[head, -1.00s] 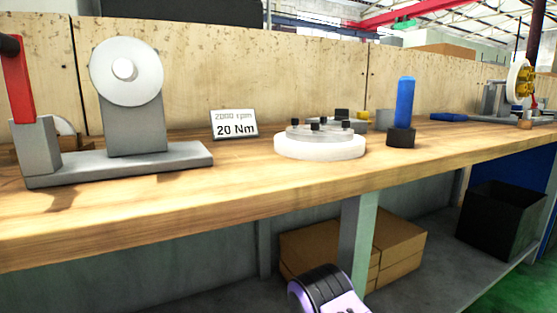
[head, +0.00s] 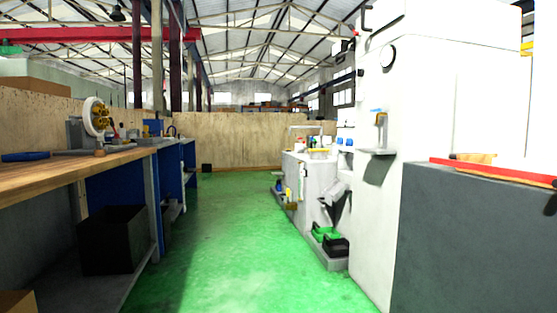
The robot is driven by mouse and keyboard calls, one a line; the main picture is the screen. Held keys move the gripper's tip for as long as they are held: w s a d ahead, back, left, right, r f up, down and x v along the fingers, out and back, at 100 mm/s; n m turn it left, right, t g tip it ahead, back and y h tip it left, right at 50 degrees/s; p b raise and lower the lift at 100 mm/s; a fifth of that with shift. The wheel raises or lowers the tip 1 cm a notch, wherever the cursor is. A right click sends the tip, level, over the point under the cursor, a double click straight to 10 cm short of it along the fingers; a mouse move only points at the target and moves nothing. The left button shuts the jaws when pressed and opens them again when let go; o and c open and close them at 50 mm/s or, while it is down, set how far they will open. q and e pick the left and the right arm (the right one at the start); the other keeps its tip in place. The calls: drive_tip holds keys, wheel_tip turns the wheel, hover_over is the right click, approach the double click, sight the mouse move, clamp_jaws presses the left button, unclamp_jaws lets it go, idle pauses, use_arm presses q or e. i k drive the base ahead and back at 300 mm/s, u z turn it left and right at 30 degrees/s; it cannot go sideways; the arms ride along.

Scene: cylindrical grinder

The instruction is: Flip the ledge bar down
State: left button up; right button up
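No part that I can surely name as the ledge bar shows in the head view. A red bar (head: 492,172) runs along the top front edge of a dark grey cabinet (head: 470,240) at the right; I cannot tell whether it is the ledge bar. A tall white machine (head: 425,100) with a round black-rimmed dial stands behind that cabinet. Neither of my grippers is in view.
A wooden workbench (head: 60,178) runs along the left, with a black bin (head: 113,240) on its lower shelf. A green floor aisle (head: 230,240) lies open between bench and machines. Green and black trays (head: 330,240) sit low beside the white machine.

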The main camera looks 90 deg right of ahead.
sight(541, 178)
drive_tip(key=z, duration=0.1)
drive_tip(key=i, duration=0.45)
drive_tip(key=z, duration=3.1)
